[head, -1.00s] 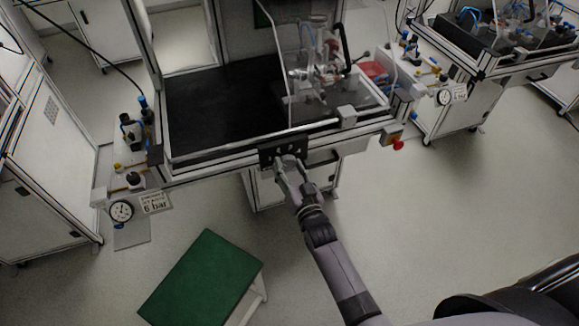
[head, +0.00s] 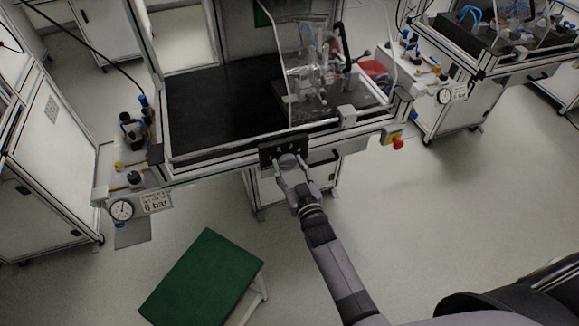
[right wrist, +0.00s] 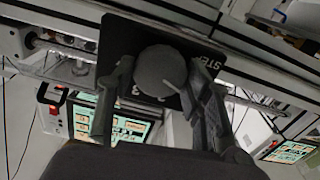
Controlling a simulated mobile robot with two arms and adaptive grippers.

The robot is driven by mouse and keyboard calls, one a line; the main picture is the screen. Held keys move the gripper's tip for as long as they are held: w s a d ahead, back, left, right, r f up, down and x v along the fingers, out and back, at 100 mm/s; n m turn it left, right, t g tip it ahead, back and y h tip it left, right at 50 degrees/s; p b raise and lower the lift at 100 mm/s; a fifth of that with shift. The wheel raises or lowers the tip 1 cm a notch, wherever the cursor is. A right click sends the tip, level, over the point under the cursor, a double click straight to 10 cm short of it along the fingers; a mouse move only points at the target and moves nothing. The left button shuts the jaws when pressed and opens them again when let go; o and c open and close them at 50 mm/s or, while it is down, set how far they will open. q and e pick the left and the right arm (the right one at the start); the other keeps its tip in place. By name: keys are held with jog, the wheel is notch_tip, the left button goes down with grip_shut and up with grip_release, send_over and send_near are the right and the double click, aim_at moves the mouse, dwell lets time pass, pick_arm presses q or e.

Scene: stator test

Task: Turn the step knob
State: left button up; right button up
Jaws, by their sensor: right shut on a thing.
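The step knob (right wrist: 160,72) is a round grey disc on a black panel (right wrist: 118,50) with partly hidden white lettering. In the head view the panel (head: 268,152) sits on the front edge of the workbench, and the knob (head: 288,161) shows between my fingertips. My right gripper (head: 293,172) reaches it from below. In the right wrist view the right gripper (right wrist: 160,88) has one finger on each side of the knob, shut on it. Part of the lettering around the knob is hidden by the knob and fingers. My left gripper is not in view.
The workbench (head: 215,105) carries a fixture (head: 318,80) behind a clear shield. A red button (head: 397,143) sits at its right front. A pressure gauge (head: 121,210) is at the left. A green-topped stool (head: 205,280) stands on the floor, which is clear at right.

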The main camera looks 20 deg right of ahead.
jog(key=o, duration=1.1)
jog(key=shift+o, duration=0.2)
jog(key=s, duration=1.2)
jog(key=shift+d, duration=0.2)
